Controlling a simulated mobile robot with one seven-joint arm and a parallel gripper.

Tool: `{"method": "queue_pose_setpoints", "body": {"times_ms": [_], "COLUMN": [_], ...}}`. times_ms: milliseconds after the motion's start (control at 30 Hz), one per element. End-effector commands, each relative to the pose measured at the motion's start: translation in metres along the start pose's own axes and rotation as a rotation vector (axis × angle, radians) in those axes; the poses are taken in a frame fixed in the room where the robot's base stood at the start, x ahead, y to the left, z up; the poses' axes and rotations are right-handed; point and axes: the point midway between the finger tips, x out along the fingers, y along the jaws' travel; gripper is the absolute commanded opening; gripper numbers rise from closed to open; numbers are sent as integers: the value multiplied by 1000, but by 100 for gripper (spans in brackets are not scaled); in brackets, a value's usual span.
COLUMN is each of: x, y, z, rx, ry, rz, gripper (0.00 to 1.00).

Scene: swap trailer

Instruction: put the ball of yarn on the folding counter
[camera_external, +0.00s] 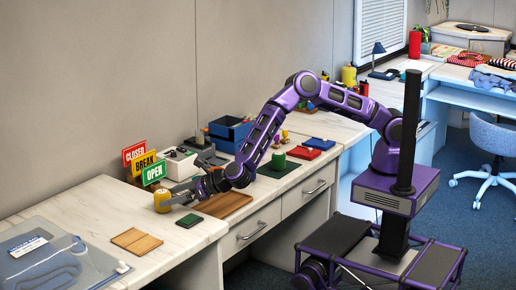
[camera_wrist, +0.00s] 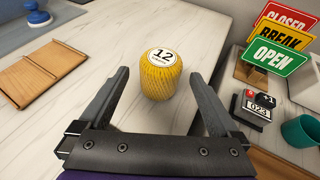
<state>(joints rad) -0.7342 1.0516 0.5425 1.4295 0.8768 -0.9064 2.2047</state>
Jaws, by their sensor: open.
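The ball of yarn (camera_wrist: 161,80) is a yellow, ribbed, upright roll with a white "12" label on top. It stands on a pale marbled counter (camera_external: 85,215); it also shows in the external view (camera_external: 161,204). My gripper (camera_wrist: 159,75) is open, with one finger on each side of the yarn in the wrist view and a visible gap on both sides. In the external view my gripper (camera_external: 175,197) reaches the yarn from the right, low over the counter. I cannot tell which surface is the folding counter.
"CLOSED", "BREAK" and "OPEN" signs (camera_external: 148,165) stand behind the yarn. Another counter with clutter (camera_external: 455,75) is at the back right.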

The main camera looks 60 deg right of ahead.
Motion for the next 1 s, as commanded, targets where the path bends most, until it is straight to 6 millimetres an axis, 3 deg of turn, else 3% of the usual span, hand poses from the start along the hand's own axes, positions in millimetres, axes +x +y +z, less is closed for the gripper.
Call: {"method": "queue_pose_setpoints", "body": {"times_ms": [200,400,1000], "x": [-38,-55,-58], "y": [0,0,0], "z": [0,0,0], "rx": [-1,1,-1], "ry": [0,1,0], "rz": [0,-1,0], "gripper": [98,98,98]}}
